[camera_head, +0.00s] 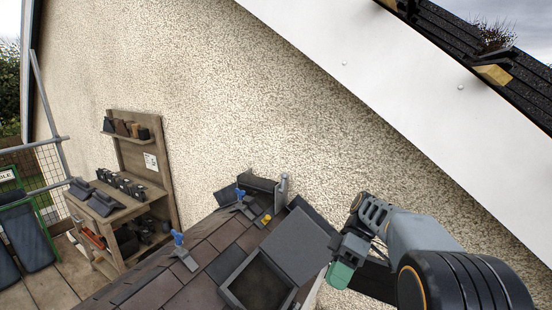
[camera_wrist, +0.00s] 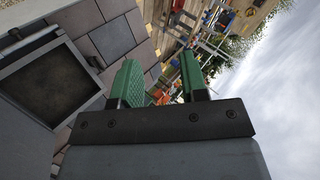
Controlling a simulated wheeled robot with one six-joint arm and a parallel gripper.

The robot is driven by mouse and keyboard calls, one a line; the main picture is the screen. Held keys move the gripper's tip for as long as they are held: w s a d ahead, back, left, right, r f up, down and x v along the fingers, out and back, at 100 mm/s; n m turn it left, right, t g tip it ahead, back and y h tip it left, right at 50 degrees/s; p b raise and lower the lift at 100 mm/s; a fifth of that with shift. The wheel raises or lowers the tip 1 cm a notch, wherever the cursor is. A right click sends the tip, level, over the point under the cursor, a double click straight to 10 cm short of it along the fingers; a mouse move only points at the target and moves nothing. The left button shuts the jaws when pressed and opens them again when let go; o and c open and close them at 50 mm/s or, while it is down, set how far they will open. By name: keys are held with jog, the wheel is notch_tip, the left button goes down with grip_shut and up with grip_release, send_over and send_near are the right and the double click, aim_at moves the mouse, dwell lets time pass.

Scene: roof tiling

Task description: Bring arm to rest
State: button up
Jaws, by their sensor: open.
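My gripper (camera_head: 340,274) is at the lower right of the head view, at the end of my grey and black arm. It is beside the small tiled roof, to the right of an open grey box. In the wrist view my gripper (camera_wrist: 158,80) shows two green fingers spread apart with nothing between them. In the head view the far finger is partly hidden by the wrist.
The tiled roof (camera_head: 204,254) carries the open box (camera_head: 232,292) and blue-handled clamps (camera_head: 178,238). A wooden workbench (camera_head: 128,215) stands at left by a pebbled wall (camera_head: 210,110). A white sloping board (camera_head: 400,60) edges the dark roof above my arm.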

notch_tip(320, 180, down, 6)
jog(key=s+d+m+t+h, duration=0.2)
jog(key=m+t+h, duration=0.25)
jog(key=m, duration=0.65)
jog(key=s+r+m+t+h, duration=0.2)
jog(key=s+r+m+t, duration=0.1)
jog(key=s+t, duration=0.5)
jog(key=shift+d+m, duration=0.4)
jog(key=shift+d, duration=0.05)
jog(key=shift+d+r+h, duration=0.1)
jog(key=shift+r+h, duration=0.05)
jog(key=shift+h, duration=0.1)
